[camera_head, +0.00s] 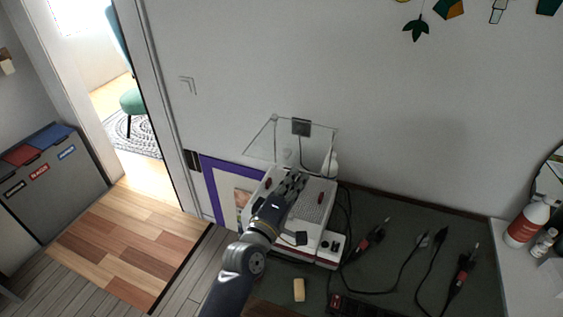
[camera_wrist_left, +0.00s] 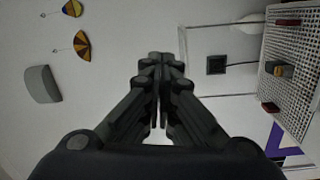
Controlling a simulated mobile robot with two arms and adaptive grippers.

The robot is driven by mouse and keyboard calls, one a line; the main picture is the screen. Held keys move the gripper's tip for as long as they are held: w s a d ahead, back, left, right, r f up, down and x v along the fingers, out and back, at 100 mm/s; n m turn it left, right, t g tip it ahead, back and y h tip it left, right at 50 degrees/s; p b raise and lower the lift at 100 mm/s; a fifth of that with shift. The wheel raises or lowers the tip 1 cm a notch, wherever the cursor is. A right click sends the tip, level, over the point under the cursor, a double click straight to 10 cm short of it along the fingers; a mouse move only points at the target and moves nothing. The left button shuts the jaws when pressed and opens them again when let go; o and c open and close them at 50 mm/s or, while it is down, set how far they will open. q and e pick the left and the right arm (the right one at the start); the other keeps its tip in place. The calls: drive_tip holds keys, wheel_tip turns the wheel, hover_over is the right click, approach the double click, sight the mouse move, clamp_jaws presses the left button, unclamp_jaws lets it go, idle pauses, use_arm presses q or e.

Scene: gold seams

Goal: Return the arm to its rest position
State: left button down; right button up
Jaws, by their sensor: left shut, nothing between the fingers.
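My left arm comes up from the bottom of the head view. Its gripper (camera_head: 293,183) is over the white device with a perforated top (camera_head: 312,205) on the dark worktop. In the left wrist view the dark fingers (camera_wrist_left: 160,60) are together with nothing between them. They point toward the white wall, and the perforated surface (camera_wrist_left: 292,70) is to their right, apart from them. Part of the device is hidden behind my arm in the head view. My right gripper is in neither view.
A clear panel (camera_head: 262,142) rises behind the device. Corded tools (camera_head: 372,236) lie on the worktop (camera_head: 400,213) to the right. A tan block (camera_head: 299,290) lies near the front. A white bottle (camera_head: 527,222) stands far right. Grey bins (camera_head: 52,190) stand far left.

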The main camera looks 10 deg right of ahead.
use_arm(q)
drive_tip(key=s+a+f+m+g+y, duration=0.5)
drive_tip(key=s+a+f+m+g, duration=0.1)
drive_tip(key=s+a+f, duration=0.85)
drive_tip(key=s+a+f+m+g+y, duration=0.2)
drive_tip(key=s+a+m+g+y, duration=0.35)
drive_tip(key=s+a, duration=1.35)
wheel_tip(320, 180, down, 33)
drive_tip(key=s+g+b, duration=0.1)
drive_tip(key=s+b, duration=0.1)
drive_tip(key=b, duration=0.4)
drive_tip(key=s+a+f+b, duration=0.1)
drive_tip(key=s+f+b, duration=0.1)
drive_tip(key=s+f, duration=0.6)
drive_tip(key=s+a+f+g+b, duration=0.1)
drive_tip(key=s+f+b, duration=0.2)
drive_tip(key=s+f, duration=0.5)
wheel_tip(320, 180, down, 5)
drive_tip(key=shift+s+a+f, duration=0.1)
drive_tip(key=shift+s+a, duration=0.05)
drive_tip(key=shift+s, duration=0.05)
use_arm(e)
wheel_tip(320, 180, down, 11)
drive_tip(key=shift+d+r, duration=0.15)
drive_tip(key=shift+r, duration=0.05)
